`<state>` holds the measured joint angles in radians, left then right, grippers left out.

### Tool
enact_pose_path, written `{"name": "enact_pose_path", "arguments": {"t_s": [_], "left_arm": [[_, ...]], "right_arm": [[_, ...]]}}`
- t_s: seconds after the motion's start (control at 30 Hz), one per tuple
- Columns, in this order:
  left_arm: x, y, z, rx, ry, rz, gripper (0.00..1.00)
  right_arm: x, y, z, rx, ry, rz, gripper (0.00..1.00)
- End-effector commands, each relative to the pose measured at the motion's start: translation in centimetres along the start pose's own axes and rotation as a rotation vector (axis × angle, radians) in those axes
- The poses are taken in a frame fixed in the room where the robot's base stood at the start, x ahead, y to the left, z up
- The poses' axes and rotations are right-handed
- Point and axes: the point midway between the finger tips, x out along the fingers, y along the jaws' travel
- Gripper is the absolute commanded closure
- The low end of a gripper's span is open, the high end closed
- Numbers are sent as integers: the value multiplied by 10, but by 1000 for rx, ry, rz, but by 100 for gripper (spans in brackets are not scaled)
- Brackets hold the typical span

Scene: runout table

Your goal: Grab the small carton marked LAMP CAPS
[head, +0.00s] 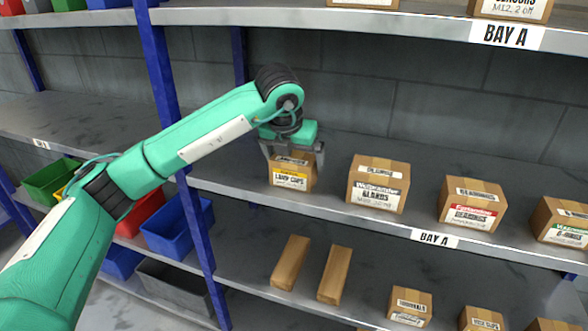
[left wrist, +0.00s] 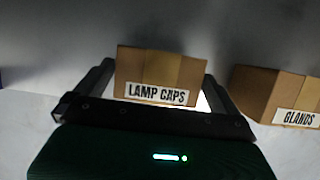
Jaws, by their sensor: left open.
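The small LAMP CAPS carton (head: 291,180) stands on the middle shelf near the blue upright, its label facing out. It also shows in the left wrist view (left wrist: 160,75), upright between the two fingers. My left gripper (head: 292,155) is open, with one finger on each side of the carton's upper part. I cannot tell whether the fingers touch it. The carton's top is partly hidden by the gripper in the head view. My right gripper is not in view.
The GLANDS carton (head: 377,184) stands to the right on the same shelf (head: 330,203), with a gap between. A BEARINGS carton (head: 471,204) is further right. The blue upright (head: 180,130) is close on the left. The upper shelf (head: 400,22) runs above.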

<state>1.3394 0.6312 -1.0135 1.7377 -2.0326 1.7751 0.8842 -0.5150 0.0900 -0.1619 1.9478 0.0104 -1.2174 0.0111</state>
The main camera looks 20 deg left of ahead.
Motion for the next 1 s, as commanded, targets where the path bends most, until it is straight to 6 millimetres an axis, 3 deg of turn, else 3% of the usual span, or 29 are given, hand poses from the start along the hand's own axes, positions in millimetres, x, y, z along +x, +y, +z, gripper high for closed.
{"name": "enact_pose_path", "arguments": {"t_s": [0.2, 0.43, 0.6, 1.0], "left_arm": [[30, 0, -2, 1, 1, 0, 0], [32, 0, -2, 1, 0, 0, 0], [32, 0, -2, 1, 0, 0, 33], [27, 0, 1, 0, -2, -1, 34]], "right_arm": [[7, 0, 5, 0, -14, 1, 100], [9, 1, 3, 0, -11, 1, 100], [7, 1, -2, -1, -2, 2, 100], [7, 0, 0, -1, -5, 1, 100]]}}
